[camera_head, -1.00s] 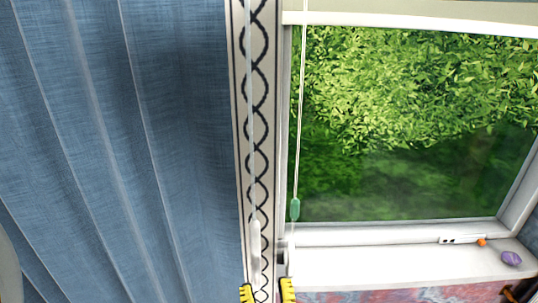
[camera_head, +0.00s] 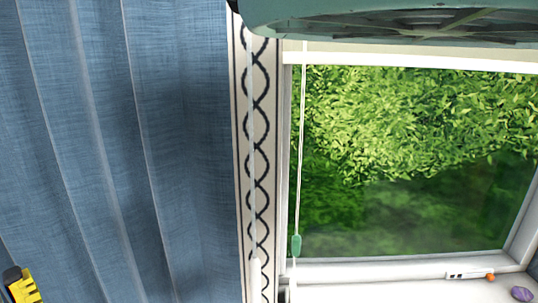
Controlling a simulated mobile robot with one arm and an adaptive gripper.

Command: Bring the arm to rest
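Part of my gripper (camera_head: 22,285) shows at the lower left corner, as a yellow-and-black fingertip in front of the blue curtain. The rest of the gripper and the other finger are not clearly visible, so I cannot tell if it is open or shut. No held object is visible.
A blue curtain (camera_head: 90,130) fills the left, beside a patterned trim strip (camera_head: 262,150). A window (camera_head: 410,160) is at right, with a pull cord and green toggle (camera_head: 296,245). A purple stone-like object (camera_head: 521,294) lies lower right. A teal round object (camera_head: 390,22) hangs across the top.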

